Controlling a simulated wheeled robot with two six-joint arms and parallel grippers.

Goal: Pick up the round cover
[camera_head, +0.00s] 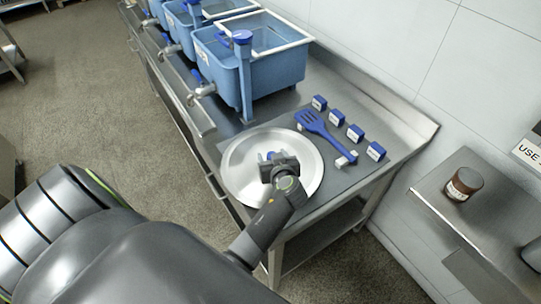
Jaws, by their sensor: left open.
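The round cover (305,177) is a shiny silver metal disc lying on the steel counter near its front end. My left gripper (271,158) is over the middle of the cover, with its arm coming in from the lower left. The gripper is open and hides the cover's centre. A small blue part shows beside the fingers, perhaps the cover's handle. I cannot tell whether the fingers touch it. My right gripper is not in view.
A blue spatula (317,124) lies right of the cover, beside several small blue-and-white blocks (337,117). Blue tanks (276,74) stand behind on the counter. A steel shelf (485,215) with a brown jar (464,184) is at the right.

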